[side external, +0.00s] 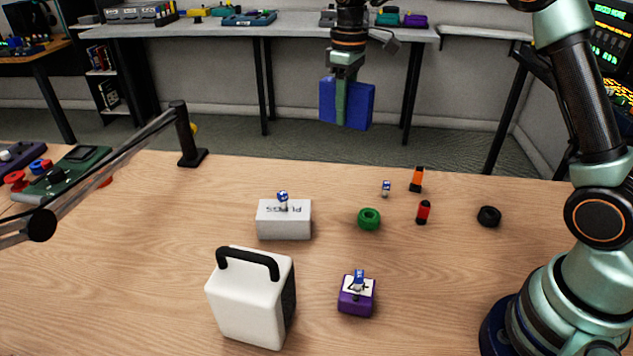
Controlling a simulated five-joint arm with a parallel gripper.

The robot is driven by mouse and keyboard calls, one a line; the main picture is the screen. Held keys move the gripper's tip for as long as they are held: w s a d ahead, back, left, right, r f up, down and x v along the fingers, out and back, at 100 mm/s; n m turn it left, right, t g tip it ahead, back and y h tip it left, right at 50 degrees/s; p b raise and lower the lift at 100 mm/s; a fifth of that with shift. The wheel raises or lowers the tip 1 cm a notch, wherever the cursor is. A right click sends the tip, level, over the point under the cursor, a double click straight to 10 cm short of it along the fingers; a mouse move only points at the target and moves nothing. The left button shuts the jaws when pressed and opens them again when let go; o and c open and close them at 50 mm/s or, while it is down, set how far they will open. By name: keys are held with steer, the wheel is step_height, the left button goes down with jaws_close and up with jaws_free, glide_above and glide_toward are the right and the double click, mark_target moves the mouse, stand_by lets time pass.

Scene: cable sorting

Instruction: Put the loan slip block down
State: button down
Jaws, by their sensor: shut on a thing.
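The loan slip block, a plain blue block (361,104), is held upright high above the far part of the wooden table (150,290). My gripper (341,103) points down and is shut on it. One pale green finger crosses the block's near face; the other finger is hidden behind it. No writing shows on the block. It is well clear of the table and touches nothing else that I can see.
A grey box (284,220) and a purple block (356,298) each bear a small blue-and-white piece. A white handled case (250,300) stands in front. A green ring (369,218), red-black cylinder (423,212), orange-black piece (416,179) and black ring (489,216) lie right.

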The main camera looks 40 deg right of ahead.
steer(key=s+a+f+m, duration=0.1)
steer(key=s+m, duration=0.3)
steer(key=s, duration=1.2)
steer(key=shift+s+f+m, duration=0.15)
steer(key=shift+f+m, duration=0.25)
steer(key=shift+f, duration=0.3)
step_height(320, 180, up, 2)
steer(key=n, duration=0.9)
glide_above(329, 342)
step_height(329, 342, down, 20)
steer(key=shift+r, duration=0.2)
steer(key=shift+f, duration=0.1)
steer(key=shift+c, duration=2.2)
jaws_free()
